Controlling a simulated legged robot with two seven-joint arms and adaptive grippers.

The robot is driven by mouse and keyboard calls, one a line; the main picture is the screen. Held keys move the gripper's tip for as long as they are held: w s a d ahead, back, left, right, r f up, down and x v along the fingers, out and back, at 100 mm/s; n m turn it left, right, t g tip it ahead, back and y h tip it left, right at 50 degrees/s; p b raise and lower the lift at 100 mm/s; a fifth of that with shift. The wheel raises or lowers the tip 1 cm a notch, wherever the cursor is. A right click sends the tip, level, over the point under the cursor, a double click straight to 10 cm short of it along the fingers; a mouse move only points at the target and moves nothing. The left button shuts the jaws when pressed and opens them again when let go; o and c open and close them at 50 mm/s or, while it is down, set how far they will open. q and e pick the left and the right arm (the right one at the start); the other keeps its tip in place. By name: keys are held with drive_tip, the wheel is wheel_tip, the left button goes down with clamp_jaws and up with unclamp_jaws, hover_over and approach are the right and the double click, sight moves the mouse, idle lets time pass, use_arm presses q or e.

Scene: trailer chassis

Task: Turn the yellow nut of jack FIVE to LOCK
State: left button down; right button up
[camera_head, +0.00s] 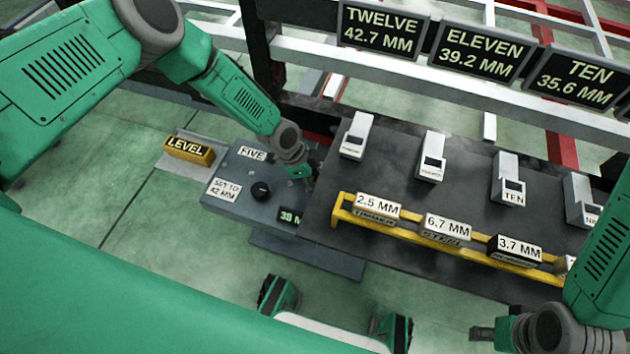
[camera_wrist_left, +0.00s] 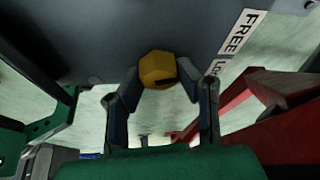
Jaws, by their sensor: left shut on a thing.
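A dark mark shows on the nut's lower right. A FREE label (camera_wrist_left: 241,31) and a partly hidden LOCK label (camera_wrist_left: 214,68) are right of it. My right gripper (camera_head: 482,333) is at lower right, away from the jack; its opening is unclear.
A yellow LEVEL block (camera_head: 189,150) lies left of the box. Right of it, a dark table (camera_head: 390,165) carries grey-white devices and a yellow rail (camera_head: 480,251) with millimetre blocks. Display signs (camera_head: 480,50) hang behind. A red beam (camera_wrist_left: 250,112) is close right of the left gripper.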

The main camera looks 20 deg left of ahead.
use_arm(q)
drive_tip(key=m+g, duration=0.1)
drive_tip(key=m, duration=0.3)
drive_tip(key=shift+a+f+g, duration=0.15)
drive_tip(key=shift+a+g, duration=0.05)
drive_tip(key=shift+g, duration=0.2)
drive_tip(key=shift+m+g, duration=0.6)
drive_tip(key=shift+m, duration=1.1)
drive_tip(key=c, duration=1.2)
unclamp_jaws()
drive_tip(key=shift+w, duration=0.1)
drive_tip(key=shift+v, duration=3.75)
drive_tip(key=shift+d, duration=0.1)
